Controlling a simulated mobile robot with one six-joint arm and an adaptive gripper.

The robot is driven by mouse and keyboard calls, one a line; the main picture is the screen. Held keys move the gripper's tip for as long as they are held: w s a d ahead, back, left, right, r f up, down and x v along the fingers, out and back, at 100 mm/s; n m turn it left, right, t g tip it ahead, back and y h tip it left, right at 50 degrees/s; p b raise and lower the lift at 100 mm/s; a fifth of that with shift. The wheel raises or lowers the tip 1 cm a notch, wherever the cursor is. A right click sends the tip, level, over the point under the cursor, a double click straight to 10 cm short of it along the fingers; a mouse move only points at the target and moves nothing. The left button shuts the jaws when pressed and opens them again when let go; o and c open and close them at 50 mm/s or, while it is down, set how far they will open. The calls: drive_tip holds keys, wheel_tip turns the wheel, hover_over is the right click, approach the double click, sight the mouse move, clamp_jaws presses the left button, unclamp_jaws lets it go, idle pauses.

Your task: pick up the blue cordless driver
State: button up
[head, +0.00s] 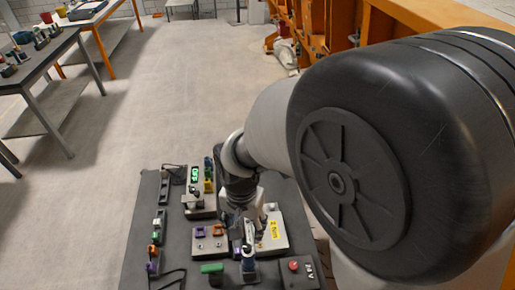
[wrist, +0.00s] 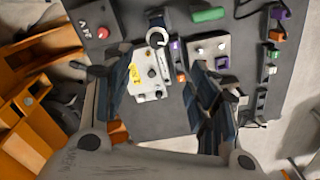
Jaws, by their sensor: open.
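A small upright thing with blue and dark parts and a pale ring, which looks like the blue cordless driver (head: 248,264), stands near the front edge of the dark bench. In the wrist view the driver (wrist: 155,20) is at the top centre, beyond the fingertips and roughly between their lines. My gripper (wrist: 158,60) is open and empty, with its fingers spread over a pale board with a yellow label. In the head view my gripper (head: 242,228) points down just behind the driver, and my arm partly hides the area. Fine detail of the driver is too small to tell.
The pale board (wrist: 150,86) with knobs lies below my gripper. A green cylinder (head: 212,268) lies left of the driver, and a box with a red button (head: 294,267) is to its right. Several small blocks and boards line the bench's left side.

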sight(247, 245)
wheel_tip(247, 245, down, 12)
drive_tip(key=b, duration=0.3)
drive_tip(key=shift+s+d+r, duration=0.1)
drive_tip(key=f+b, duration=0.1)
drive_tip(key=f, duration=0.1)
drive_tip(key=s+f+b, duration=0.1)
drive_tip(key=f, duration=0.1)
drive_tip(key=shift+d+f, duration=0.2)
drive_tip(key=shift+f, duration=0.45)
drive_tip(key=c, duration=1.3)
